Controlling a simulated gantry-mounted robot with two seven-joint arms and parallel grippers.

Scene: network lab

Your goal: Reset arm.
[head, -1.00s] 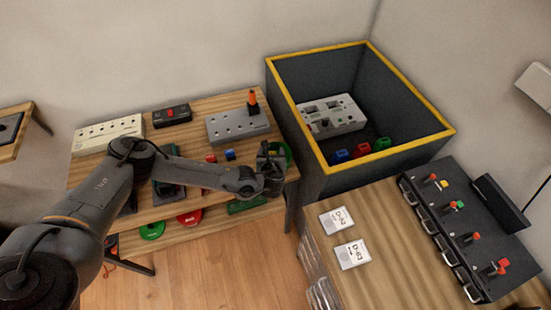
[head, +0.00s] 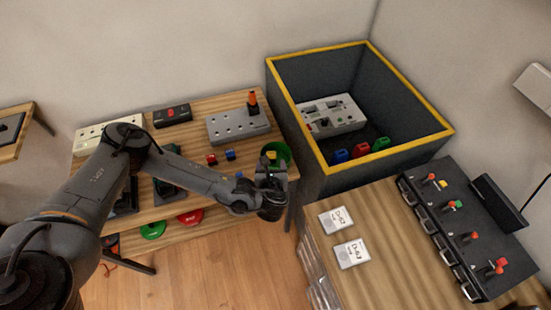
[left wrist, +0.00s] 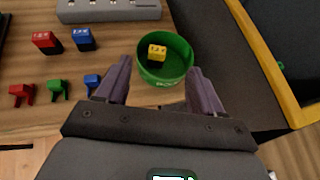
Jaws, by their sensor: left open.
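My left gripper (head: 273,180) is at the front right corner of the wooden bench, its arm coming in from the left. The green bowl (left wrist: 178,66) and yellow block (left wrist: 157,53) also show in the left wrist view. My right gripper is not in view.
A grey multi-socket block (head: 237,124) stands behind the red block (head: 212,158) and blue block (head: 230,154) on the bench. A deep dark bin with a yellow rim (head: 318,150) is at right. A wooden counter (head: 390,225) with two white cards is at front right.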

